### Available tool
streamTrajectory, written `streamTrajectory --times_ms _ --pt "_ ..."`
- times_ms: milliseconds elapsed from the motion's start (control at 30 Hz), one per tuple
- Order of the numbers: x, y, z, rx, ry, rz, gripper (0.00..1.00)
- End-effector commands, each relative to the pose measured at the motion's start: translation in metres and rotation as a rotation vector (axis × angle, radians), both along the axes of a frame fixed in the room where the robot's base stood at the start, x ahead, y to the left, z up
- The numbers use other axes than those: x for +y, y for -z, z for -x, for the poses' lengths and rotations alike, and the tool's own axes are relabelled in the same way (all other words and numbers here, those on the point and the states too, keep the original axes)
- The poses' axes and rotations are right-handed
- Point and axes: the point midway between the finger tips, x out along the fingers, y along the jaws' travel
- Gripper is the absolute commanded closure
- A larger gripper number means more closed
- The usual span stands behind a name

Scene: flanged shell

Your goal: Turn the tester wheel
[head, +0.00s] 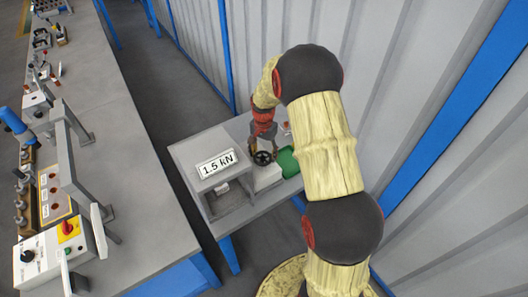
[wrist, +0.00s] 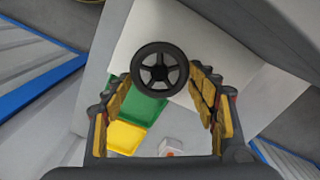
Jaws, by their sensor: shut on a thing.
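The tester wheel (head: 263,157) is a small black spoked handwheel on the pale block beside the grey tester (head: 188,158), which bears a "1.5 kN" sign (head: 217,164). In the wrist view the wheel (wrist: 160,69) shows its rim and spokes face-on, at the ends of my fingers. My gripper (head: 262,146) comes down on the wheel from above. It is shut on the wheel, with one padded finger on each side of the rim in the wrist view (wrist: 162,78). The contact spots themselves are partly hidden.
A green tray (head: 288,163) lies right of the wheel; the wrist view also shows a yellow tray (wrist: 124,138). A long grey bench (head: 120,130) with fixtures and a control box (head: 60,255) stands at left. A corrugated wall (head: 440,120) is close on the right.

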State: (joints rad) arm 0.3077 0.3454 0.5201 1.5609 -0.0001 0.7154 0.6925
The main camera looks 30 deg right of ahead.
Motion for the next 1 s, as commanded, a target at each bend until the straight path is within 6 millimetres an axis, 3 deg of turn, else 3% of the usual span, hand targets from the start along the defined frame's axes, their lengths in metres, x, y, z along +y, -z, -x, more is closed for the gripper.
streamTrajectory --times_ms 1000 --pt "0.0056 -0.0012 -0.0041 -0.002 -0.962 0.001 0.67"
